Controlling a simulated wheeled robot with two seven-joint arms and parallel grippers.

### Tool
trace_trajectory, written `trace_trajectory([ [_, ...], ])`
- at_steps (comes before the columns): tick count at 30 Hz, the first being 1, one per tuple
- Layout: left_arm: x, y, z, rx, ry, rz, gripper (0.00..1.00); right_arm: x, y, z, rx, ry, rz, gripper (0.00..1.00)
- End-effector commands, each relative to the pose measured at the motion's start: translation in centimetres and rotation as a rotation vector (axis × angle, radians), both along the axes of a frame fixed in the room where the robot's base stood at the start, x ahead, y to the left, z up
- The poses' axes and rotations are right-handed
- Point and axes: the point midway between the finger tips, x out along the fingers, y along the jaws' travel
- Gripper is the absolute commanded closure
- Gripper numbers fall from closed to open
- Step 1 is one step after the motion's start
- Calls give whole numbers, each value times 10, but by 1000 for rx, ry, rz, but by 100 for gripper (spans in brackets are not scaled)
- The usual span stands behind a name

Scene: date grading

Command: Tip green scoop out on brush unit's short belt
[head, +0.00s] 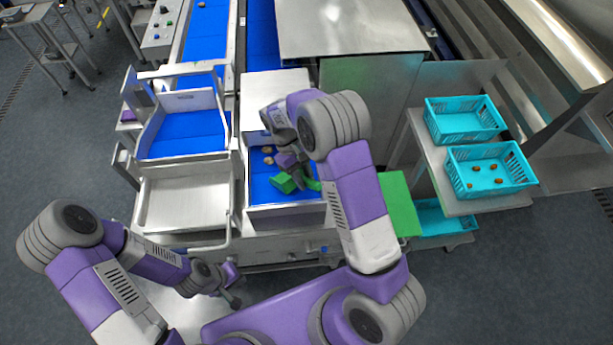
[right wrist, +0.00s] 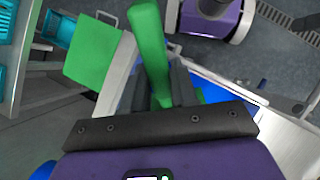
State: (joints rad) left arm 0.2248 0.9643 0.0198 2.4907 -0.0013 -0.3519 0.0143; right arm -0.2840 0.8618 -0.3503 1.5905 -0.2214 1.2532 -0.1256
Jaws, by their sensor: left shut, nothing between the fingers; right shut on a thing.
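The green scoop (head: 284,183) is over the blue short belt (head: 262,190) of the brush unit, in the middle of the head view. My right gripper (head: 297,180) is shut on the scoop. In the right wrist view the scoop's green handle (right wrist: 150,45) stands out between the fingers. A few brownish dates (head: 268,160) lie on the short belt just behind the scoop. The scoop's bowl is partly hidden by my right gripper, so I cannot tell its contents. My left gripper (head: 234,299) is shut and empty, low in front of the machine.
A metal tray (head: 185,203) and another blue belt (head: 185,145) lie left of the short belt. A green board (head: 400,203) is to the right. Two turquoise crates (head: 465,118) with several dates stand on a side table further right.

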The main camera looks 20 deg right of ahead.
Motion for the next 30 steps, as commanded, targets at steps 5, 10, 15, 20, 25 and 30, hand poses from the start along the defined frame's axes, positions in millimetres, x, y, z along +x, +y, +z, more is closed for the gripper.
trace_trajectory([
  [5, 0, 0, 18, 0, 0, 0, 100, 9, 3, 10, -28, 82, 0, 100],
  [10, 0, 0, 28, 0, 0, 0, 100, 18, 6, 17, -57, 171, 0, 100],
  [15, 0, 0, 31, 0, 0, 0, 100, 27, 9, 24, -86, 257, 0, 100],
  [20, 0, 0, 29, 0, 0, 0, 100, 34, 11, 29, -109, 328, 0, 100],
  [25, 0, 0, 24, 0, 0, 0, 100, 39, 13, 35, -126, 378, -1, 100],
  [30, 0, 0, 23, 0, 0, 0, 100, 41, 14, 38, -133, 403, -1, 100],
])
